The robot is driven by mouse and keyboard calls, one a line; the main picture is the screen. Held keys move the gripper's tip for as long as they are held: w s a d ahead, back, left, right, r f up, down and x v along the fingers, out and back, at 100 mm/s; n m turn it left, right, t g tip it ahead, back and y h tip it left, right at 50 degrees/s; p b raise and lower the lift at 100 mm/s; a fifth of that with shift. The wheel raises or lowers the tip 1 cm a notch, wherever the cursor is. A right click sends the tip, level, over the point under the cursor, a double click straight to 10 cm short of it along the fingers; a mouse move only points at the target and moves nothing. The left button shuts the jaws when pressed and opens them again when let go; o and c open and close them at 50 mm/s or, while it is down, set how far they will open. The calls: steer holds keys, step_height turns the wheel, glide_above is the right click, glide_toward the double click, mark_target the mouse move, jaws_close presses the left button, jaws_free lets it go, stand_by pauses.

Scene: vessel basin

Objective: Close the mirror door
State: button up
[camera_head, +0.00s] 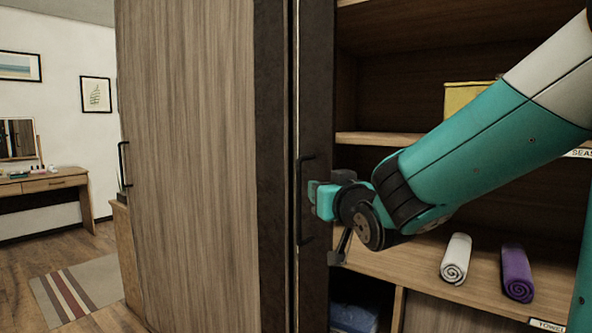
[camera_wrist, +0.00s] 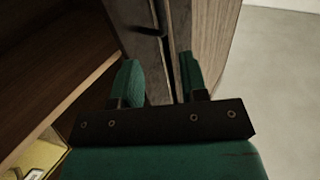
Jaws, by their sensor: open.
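The door (camera_head: 316,90) shows as a dark upright strip at the left side of the open cabinet; no mirror face can be made out. A black bar handle (camera_head: 303,226) stands on this strip. My gripper (camera_head: 316,200) is at the handle's height, beside it at the door. Whether the fingers touch the bar cannot be told.
A wood-grained panel (camera_head: 190,150) with its own black handle (camera_head: 123,165) stands to the left. The open shelves (camera_head: 400,255) at right hold a white rolled towel (camera_head: 456,259), a purple rolled towel (camera_head: 517,273) and a yellow box (camera_head: 465,105). Open floor (camera_head: 25,290) lies at far left.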

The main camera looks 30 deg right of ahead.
mark_target(300, 177)
steer(key=p+x, duration=1.5)
steer(key=p, duration=0.1)
steer(key=shift+w+a+r+p, duration=0.1)
steer(key=shift+a+r+p, duration=0.1)
steer(key=shift+p, duration=0.15)
steer(key=shift+w+d+f, duration=0.2)
steer(key=shift+w+d, duration=0.05)
steer(key=shift+w, duration=0.4)
jaws_close()
